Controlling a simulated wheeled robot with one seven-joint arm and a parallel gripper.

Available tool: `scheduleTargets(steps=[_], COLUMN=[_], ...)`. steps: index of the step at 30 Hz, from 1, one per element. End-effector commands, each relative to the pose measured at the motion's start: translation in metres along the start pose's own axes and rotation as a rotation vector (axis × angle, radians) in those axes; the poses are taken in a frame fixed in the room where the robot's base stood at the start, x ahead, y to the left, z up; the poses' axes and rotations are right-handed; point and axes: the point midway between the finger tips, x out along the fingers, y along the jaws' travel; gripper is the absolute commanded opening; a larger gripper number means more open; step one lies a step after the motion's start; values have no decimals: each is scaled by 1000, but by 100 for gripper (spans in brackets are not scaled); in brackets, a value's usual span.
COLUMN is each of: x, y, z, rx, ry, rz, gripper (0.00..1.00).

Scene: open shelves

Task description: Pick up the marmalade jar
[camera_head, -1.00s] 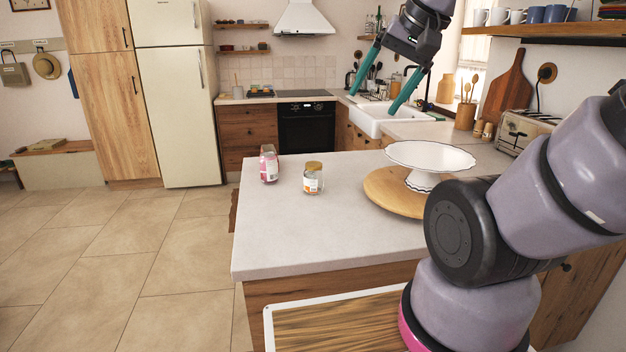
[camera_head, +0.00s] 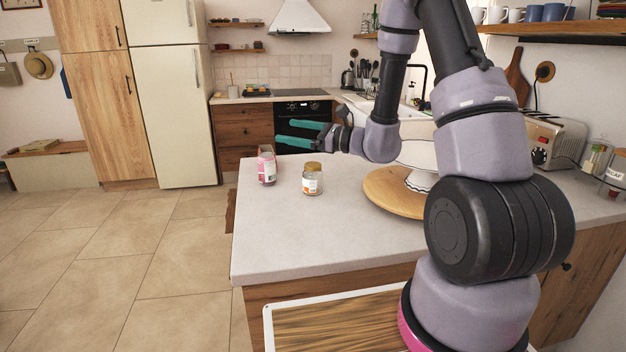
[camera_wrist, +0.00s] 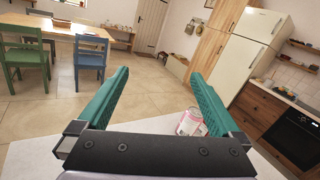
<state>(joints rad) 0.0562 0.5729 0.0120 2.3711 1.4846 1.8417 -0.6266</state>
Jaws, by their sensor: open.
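The marmalade jar appears to be the short glass jar (camera_head: 312,182) with a gold lid and an orange and white label. It stands upright on the white counter in the head view. I cannot make it out in the wrist view. My gripper (camera_head: 284,131) is open and empty. It points left, and in the head view it appears above and beyond the jars. In the wrist view its teal fingers (camera_wrist: 158,74) are spread wide apart, with floor showing between them.
A pink and white can or jar (camera_head: 267,168) stands left of the jar; it also shows in the wrist view (camera_wrist: 190,122). A white cake stand (camera_head: 415,158) on a round wooden board (camera_head: 388,196) is to the right. The counter's front (camera_head: 300,240) is clear.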

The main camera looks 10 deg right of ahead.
Motion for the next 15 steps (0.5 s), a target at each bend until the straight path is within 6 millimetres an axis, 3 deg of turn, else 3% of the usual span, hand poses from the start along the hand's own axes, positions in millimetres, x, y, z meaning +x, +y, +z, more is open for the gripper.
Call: scheduleTargets(steps=[1, 3, 9, 12, 15], x=[-3, -12, -47, -60, -63], y=[-14, -34, -66, -71, -76], z=[-29, -64, -147, -169, -178], rx=[53, 105, 180, 190, 192], ry=[8, 20, 81, 105, 114], rz=[-87, -216, -503, -579, -612], gripper=[100, 100, 100, 100, 100])
